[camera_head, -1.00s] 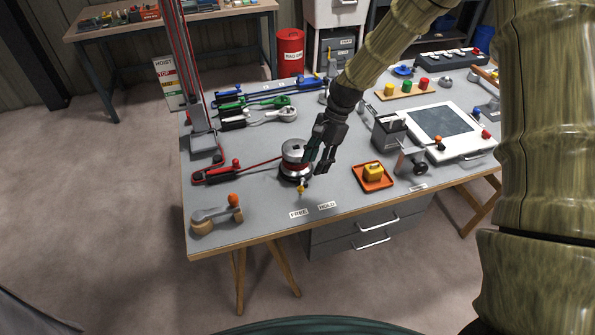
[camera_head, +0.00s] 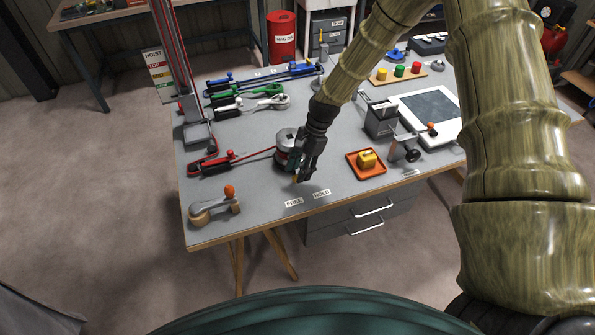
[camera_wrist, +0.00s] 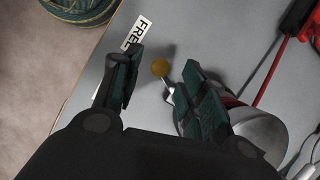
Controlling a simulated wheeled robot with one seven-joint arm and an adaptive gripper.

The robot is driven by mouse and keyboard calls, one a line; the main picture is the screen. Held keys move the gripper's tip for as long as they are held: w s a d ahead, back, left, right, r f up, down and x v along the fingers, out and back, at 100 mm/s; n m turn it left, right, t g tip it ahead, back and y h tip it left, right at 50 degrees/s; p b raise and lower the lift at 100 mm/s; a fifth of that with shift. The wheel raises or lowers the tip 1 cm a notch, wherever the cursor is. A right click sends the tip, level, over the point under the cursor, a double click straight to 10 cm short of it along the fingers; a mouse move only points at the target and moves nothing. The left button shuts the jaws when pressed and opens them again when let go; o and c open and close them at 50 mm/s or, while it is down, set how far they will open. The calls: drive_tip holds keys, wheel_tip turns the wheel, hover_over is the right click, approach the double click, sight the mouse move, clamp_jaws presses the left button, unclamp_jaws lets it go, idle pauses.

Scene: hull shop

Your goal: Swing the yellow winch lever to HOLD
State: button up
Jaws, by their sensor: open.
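The winch drum (camera_head: 284,148) is a silver and red cylinder on the grey bench; it also shows at the lower right of the wrist view (camera_wrist: 258,128). Its lever ends in a yellow knob (camera_wrist: 160,67), which lies between my gripper's two open fingers (camera_wrist: 160,85) in the wrist view, apart from both. In the head view my gripper (camera_head: 299,174) is low in front of the drum and largely hides the lever. The FREE label (camera_head: 294,203) and HOLD label (camera_head: 321,193) lie at the bench's front edge.
An orange tray with a yellow block (camera_head: 366,160) sits right of my gripper. A grey box with a crank (camera_head: 382,120) stands behind it. A red rope (camera_head: 250,156) runs left from the drum to a red cleat. An orange-knobbed handle (camera_head: 217,203) is at the front left.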

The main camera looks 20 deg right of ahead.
drive_tip(key=shift+x, duration=1)
clamp_jaws()
